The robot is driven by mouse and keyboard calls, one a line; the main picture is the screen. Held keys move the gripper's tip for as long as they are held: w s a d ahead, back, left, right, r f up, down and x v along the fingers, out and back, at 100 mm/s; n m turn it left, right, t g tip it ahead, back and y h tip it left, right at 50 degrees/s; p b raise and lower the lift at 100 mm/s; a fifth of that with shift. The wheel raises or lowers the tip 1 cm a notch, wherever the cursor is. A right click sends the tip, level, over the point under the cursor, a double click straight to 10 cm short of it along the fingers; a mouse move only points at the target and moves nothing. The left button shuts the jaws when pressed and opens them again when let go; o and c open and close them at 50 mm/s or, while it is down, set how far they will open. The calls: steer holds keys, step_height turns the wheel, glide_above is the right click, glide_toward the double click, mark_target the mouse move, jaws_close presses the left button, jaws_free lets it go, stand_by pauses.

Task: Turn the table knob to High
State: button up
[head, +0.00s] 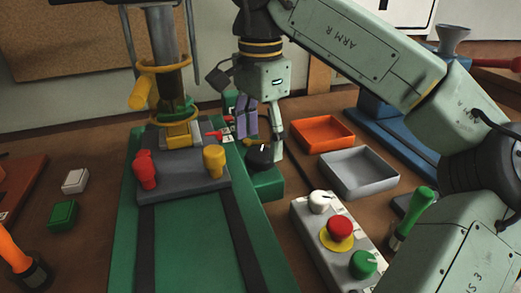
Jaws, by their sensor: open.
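A black knob (259,159) with a short white mark on its top sits on a green box (266,183) beside the green machine base. The white mark points roughly away from me. My gripper (263,140) points down over the knob, open. One finger stands close at the knob's right side; I cannot tell whether it touches. No High label is legible. A white knob (320,203) also sits on a grey control box (306,222), clear of my gripper.
The control box also carries a red button (339,227) and a green knob (363,264). An orange tray (322,134) and a grey tray (358,173) lie to the right. A drill-press-like machine (165,75) with red and yellow clamp handles stands left. A green-handled tool (412,215) is front right.

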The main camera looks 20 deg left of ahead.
mark_target(256, 158)
steer(key=shift+f, duration=1.25)
steer(key=shift+c, duration=0.3)
steer(key=c, duration=1.1)
